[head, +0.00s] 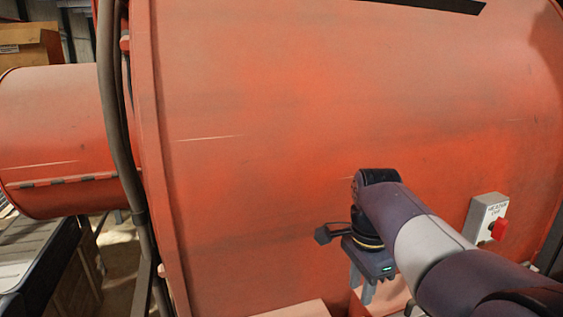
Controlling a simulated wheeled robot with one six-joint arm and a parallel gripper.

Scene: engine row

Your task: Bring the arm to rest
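My arm (432,246) reaches in from the lower right corner, in front of a large red drum. My gripper (362,292) hangs at the arm's end, pointing down, with a small green light on its body. Its two fingers show a gap between them, and nothing is seen held in it. The fingers are in front of the lower part of the drum, and I cannot tell how far they are from it.
The large red drum (300,110) fills most of the view. A grey switch box (485,213) with a red knob is at the right, close beside my arm. A dark pipe (115,110) runs down the drum's left end. A smaller red cylinder (50,125) stands at left.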

